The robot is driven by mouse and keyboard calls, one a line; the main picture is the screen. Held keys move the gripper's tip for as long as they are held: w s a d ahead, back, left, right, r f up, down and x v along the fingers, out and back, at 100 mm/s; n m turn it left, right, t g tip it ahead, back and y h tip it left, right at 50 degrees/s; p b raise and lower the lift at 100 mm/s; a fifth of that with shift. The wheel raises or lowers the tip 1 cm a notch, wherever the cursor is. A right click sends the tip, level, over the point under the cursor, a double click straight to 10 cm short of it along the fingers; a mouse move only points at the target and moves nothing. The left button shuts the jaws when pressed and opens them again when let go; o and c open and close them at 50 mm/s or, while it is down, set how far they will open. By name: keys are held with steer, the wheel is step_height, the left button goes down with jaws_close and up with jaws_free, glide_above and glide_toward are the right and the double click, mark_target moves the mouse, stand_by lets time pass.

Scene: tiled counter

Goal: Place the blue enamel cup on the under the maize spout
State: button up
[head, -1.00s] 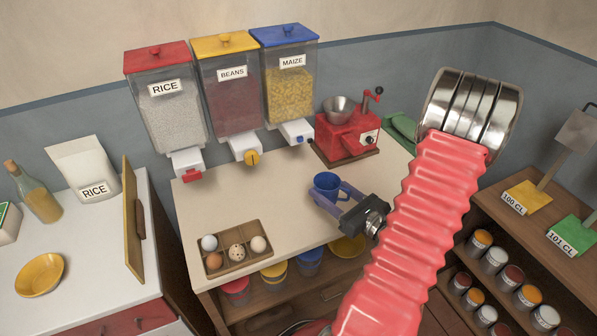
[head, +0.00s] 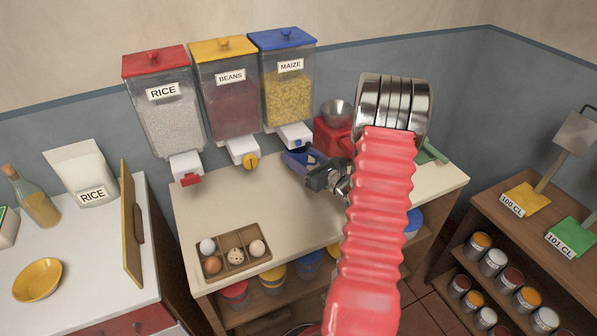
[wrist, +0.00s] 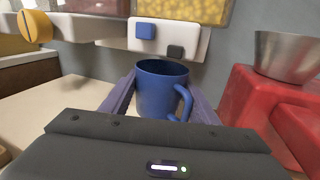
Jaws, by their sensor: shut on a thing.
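My gripper (head: 303,163) is shut on the blue enamel cup. In the wrist view the cup (wrist: 158,88) is upright between the two purple fingers, its handle to the right. In the head view the cup is mostly hidden by the gripper. The maize dispenser (head: 289,95) has a blue lid and yellow grain. Its white spout (head: 294,134) has a blue button and is just behind and above the cup. The spout also shows in the wrist view (wrist: 165,37). I cannot tell whether the cup touches the counter.
The red grinder (head: 328,139) stands right of the cup, partly hidden by my arm; its metal bowl (wrist: 288,56) shows in the wrist view. The beans dispenser (head: 230,100) is to the left. An egg tray (head: 222,265) is at the counter's front left. The counter (head: 270,210) middle is clear.

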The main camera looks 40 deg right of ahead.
step_height(320, 180, down, 2)
steer(key=shift+f, duration=0.55)
steer(key=shift+f, duration=1.45)
steer(key=shift+w+f, duration=0.15)
steer(key=shift+f, duration=0.35)
steer(key=o, duration=1.1)
steer(key=shift+f, duration=0.1)
steer(key=shift+o, duration=0.2)
